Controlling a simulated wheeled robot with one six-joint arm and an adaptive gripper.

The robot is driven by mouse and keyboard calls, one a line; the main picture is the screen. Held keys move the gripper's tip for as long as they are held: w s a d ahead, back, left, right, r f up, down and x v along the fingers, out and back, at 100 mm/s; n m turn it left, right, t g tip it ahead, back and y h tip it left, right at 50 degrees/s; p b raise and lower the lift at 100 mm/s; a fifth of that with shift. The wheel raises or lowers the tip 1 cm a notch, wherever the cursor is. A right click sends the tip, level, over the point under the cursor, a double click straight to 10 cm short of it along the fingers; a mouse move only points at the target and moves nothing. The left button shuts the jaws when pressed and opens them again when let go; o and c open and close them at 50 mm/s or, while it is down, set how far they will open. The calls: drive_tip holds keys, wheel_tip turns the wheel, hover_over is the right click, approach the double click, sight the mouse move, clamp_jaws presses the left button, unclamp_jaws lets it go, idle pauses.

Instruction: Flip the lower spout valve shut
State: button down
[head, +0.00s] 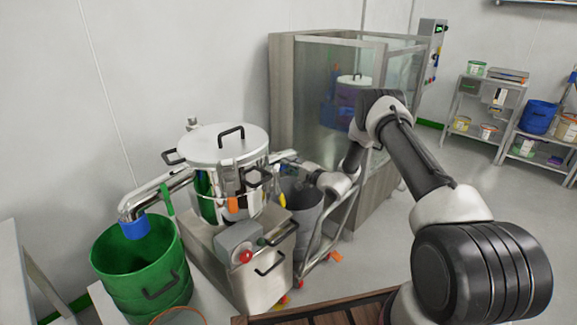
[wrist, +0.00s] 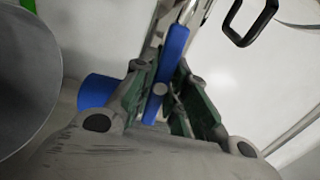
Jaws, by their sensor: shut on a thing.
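The lower spout valve's blue lever (wrist: 175,52) shows in the wrist view, on a bright metal stem. My gripper (wrist: 162,88) is shut on this lever, with a green-padded finger on each side of it. A blue collar (wrist: 97,91) shows just left of the fingers, partly hidden by them. In the head view my gripper (head: 287,160) is at the right side of the lidded steel pot (head: 225,145), above a grey bin (head: 306,197). The lever cannot be made out in the head view.
A steel pipe with a blue end (head: 135,228) and a green lever (head: 167,200) reaches over a green bin (head: 115,252) at left. A control box with a red button (head: 246,256) is in front of the pot. A glass-walled cabinet (head: 310,90) stands behind.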

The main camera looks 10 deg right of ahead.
drive_tip(key=shift+m, duration=0.3)
drive_tip(key=m, duration=0.3)
drive_tip(key=shift+m, duration=0.4)
drive_tip(key=m, duration=0.4)
drive_tip(key=shift+m, duration=0.3)
drive_tip(key=m, duration=0.4)
drive_tip(key=shift+f+m, duration=0.1)
drive_tip(key=shift+m, duration=2.4)
drive_tip(key=c, duration=1.4)
unclamp_jaws()
drive_tip(key=shift+o, duration=0.2)
